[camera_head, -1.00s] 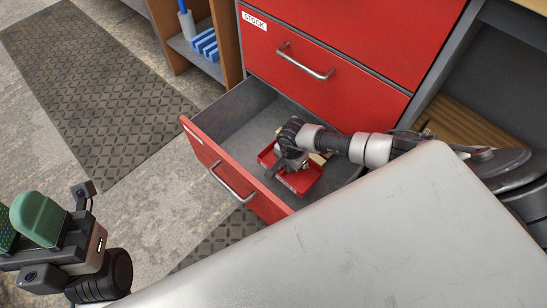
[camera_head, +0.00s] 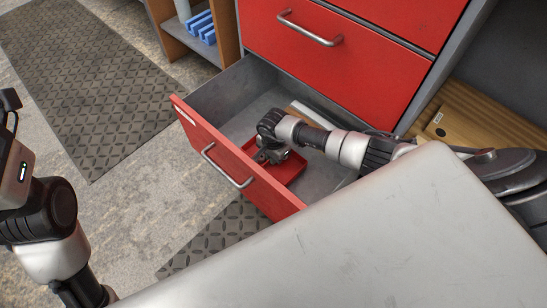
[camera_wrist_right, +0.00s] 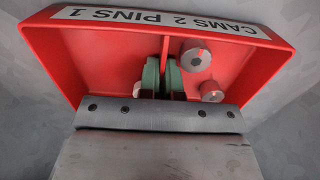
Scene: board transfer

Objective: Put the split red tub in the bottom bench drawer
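The split red tub (camera_head: 288,168) is inside the pulled-out bottom bench drawer (camera_head: 215,150). My right arm reaches over the bench edge into the drawer. My right gripper (camera_head: 268,156) is at the tub and covers much of it. In the right wrist view, the gripper's green fingers (camera_wrist_right: 164,80) stand on both sides of the tub's middle divider (camera_wrist_right: 166,46), shut on it. The tub (camera_wrist_right: 105,55) has a "CAMS 2 PINS 1" label and metal parts inside (camera_wrist_right: 196,55). Whether the tub touches the drawer floor is hard to tell. My left gripper is out of view.
A red closed drawer (camera_head: 340,60) is above the open one. A grey bench top (camera_head: 340,230) fills the lower right. A shelf with blue items (camera_head: 200,25) is behind. A wooden board (camera_head: 475,115) lies at right. Floor mats (camera_head: 85,85) lie at left.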

